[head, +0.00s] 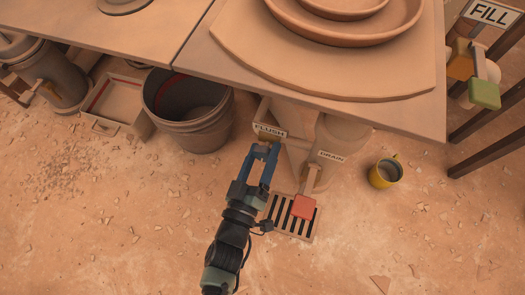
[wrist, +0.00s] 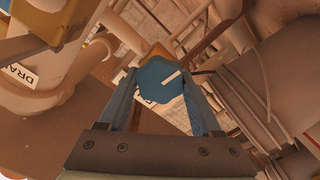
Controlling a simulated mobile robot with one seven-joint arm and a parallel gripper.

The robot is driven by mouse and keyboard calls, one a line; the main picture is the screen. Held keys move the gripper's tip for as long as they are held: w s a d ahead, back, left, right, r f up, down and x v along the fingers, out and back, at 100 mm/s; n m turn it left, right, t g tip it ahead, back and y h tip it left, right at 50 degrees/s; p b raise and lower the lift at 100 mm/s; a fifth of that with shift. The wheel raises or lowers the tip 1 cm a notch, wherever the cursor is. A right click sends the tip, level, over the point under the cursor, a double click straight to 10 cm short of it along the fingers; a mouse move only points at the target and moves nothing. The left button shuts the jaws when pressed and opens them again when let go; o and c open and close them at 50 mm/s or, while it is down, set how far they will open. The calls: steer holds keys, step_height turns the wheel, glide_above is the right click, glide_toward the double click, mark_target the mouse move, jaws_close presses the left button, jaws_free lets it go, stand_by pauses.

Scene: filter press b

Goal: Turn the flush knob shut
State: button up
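The flush knob (wrist: 158,80) is blue with a white pointer mark and an orange-brown part behind it, seen in the wrist view. My gripper (wrist: 160,84) has one finger on each side of it, with no clear gap, so it appears shut on the knob. In the head view my gripper (head: 265,150) reaches up to just below the FLUSH label (head: 269,131), under the table edge. The knob is mostly hidden there by the fingers. The pointer mark slants; I cannot tell from it how far the valve is turned.
A red drain handle (head: 304,207) hangs below the DRAIN label (head: 331,157), right of my gripper, above a floor grate (head: 275,206). A bucket (head: 190,104) is left. The tabletop (head: 215,60) overhangs. Green and orange handles sit near FILL (head: 489,14).

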steer(key=c, duration=0.7)
steer(key=shift+o, duration=0.2)
